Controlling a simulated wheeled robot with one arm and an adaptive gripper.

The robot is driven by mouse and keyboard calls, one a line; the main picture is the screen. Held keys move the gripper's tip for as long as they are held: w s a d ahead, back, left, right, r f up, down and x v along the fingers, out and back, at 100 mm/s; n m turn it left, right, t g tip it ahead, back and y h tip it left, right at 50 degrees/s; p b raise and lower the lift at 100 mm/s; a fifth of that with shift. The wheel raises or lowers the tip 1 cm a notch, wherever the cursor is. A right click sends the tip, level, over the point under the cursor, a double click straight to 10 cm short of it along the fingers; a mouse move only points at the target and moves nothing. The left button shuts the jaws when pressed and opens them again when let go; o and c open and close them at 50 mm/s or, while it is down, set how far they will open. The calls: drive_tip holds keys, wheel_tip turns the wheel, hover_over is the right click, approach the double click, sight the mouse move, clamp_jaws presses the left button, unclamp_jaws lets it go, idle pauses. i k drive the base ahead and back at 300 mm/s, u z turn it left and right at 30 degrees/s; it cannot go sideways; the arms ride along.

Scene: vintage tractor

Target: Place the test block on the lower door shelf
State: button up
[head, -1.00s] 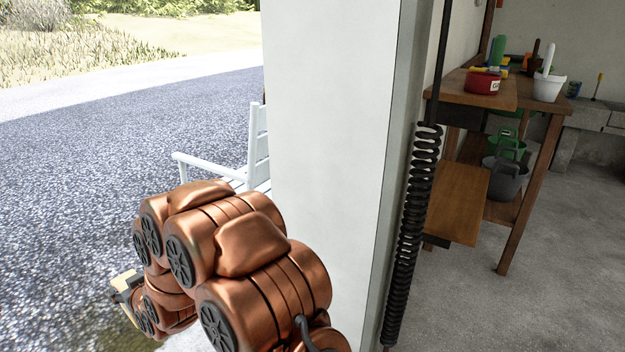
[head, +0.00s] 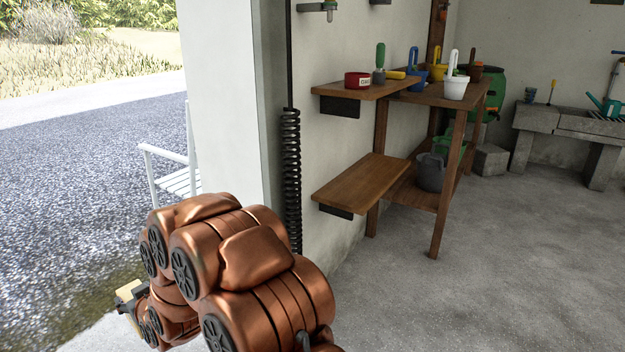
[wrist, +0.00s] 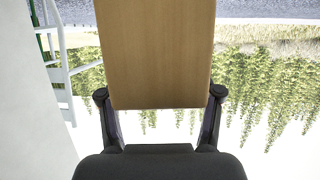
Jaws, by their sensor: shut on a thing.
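The test block (wrist: 156,50) is a light wooden block in the wrist view, held between the two dark fingers of my gripper (wrist: 160,100). My gripper is shut on it. In the head view the gripper end (head: 128,296) is at the lower left, mostly hidden behind my copper arm, with a small part of the block showing. The lower door shelf (head: 362,187) is a bare wooden board on the wall beside the doorway, right of my arm and well apart from the gripper. The upper shelf (head: 335,88) is above it.
A wall end (head: 225,100) and a black coil spring (head: 291,170) stand between my gripper and the shelves. A wooden potting bench (head: 445,185) with pots stands behind the shelves. The concrete floor (head: 490,290) at right is clear.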

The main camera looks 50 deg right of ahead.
sight(365, 177)
drive_tip(key=z, duration=0.9)
